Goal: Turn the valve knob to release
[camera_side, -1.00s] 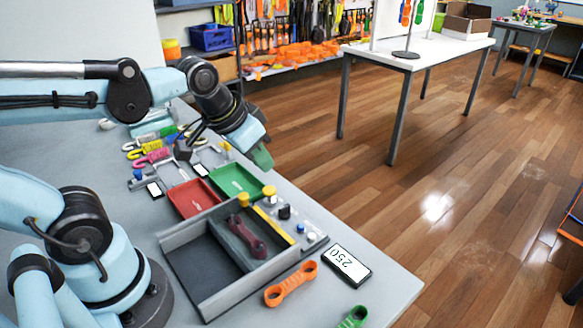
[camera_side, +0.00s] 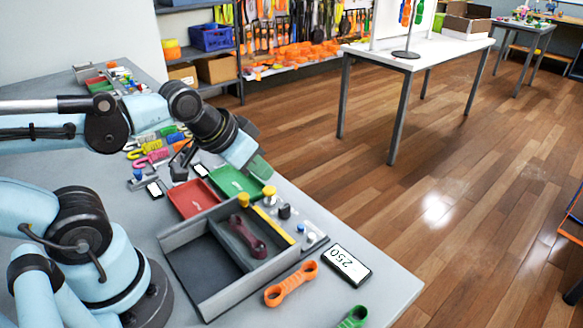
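Several small knobs stand along the right of the grey tray (camera_side: 205,312): a yellow knob (camera_side: 243,199), another yellow knob (camera_side: 269,191), a black knob (camera_side: 284,211) and a blue-topped one (camera_side: 301,228). I cannot tell which is the valve knob or whether any is turned.
The tray holds a dark red strap (camera_side: 248,236). Red (camera_side: 194,199) and green (camera_side: 234,182) bins sit behind it. Colourful straps (camera_side: 150,158) lie farther back.

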